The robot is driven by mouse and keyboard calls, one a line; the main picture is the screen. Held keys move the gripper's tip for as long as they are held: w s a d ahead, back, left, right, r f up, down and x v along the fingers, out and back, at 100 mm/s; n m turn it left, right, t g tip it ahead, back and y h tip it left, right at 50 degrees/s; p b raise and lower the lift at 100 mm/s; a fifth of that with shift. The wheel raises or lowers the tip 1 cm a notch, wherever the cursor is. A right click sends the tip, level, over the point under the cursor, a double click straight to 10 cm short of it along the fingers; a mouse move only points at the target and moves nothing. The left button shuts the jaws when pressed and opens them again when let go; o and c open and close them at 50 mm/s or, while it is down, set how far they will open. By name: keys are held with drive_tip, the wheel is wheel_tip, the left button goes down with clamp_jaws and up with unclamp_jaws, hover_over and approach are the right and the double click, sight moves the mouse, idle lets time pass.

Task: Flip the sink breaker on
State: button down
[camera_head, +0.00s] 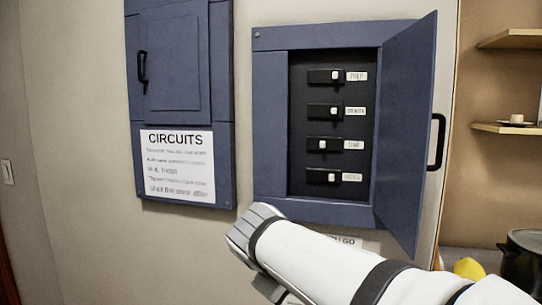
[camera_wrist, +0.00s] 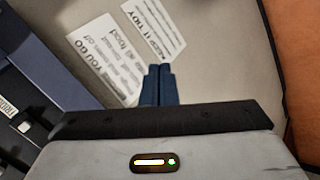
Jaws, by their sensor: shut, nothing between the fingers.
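The breaker panel (camera_head: 270,125) is a blue wall box with its door (camera_head: 408,130) swung open to the right. Inside is a column of breakers with white knobs and small labels, too blurred to tell surely which is the sink. The third breaker's knob (camera_head: 322,144) sits further left than the knobs of the top breaker (camera_head: 335,76), second breaker (camera_head: 335,111) and bottom breaker (camera_head: 331,177). My gripper (camera_wrist: 157,72) is shut and empty, in front of the wall below the panel. In the head view its fingers are hidden behind my wrist.
A closed blue cabinet (camera_head: 219,100) with a "CIRCUITS" notice (camera_head: 178,165) hangs to the left. The open door's black handle (camera_head: 437,142) juts out at right. Paper notices (camera_wrist: 110,60) are on the wall below the panel. A dark pot (camera_head: 522,262) and shelves (camera_head: 510,39) stand at right.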

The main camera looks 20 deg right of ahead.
drive_tip(key=w+r+n+t+h+b, duration=0.2)
drive_tip(key=w+r+t+h, duration=0.1)
drive_tip(key=w+r, duration=0.55)
drive_tip(key=n+t+h, duration=0.2)
drive_tip(key=t+h, duration=0.1)
drive_tip(key=h, duration=0.2)
approach(315, 144)
drive_tip(key=a, duration=0.6)
drive_tip(key=shift+s+d+r+b, duration=0.1)
drive_tip(key=shift+s+r+b, duration=0.1)
drive_tip(key=shift+b, duration=0.2)
drive_tip(key=p+x, duration=0.3)
drive_tip(key=x, duration=0.7)
drive_tip(key=shift+w, duration=0.1)
drive_tip(key=s+d, duration=0.2)
drive_tip(key=shift+d+p, duration=0.35)
drive_tip(key=shift+p, duration=0.05)
drive_tip(key=shift+s+d, duration=0.15)
drive_tip(key=shift+d+f, duration=0.1)
drive_tip(key=shift+f, duration=0.1)
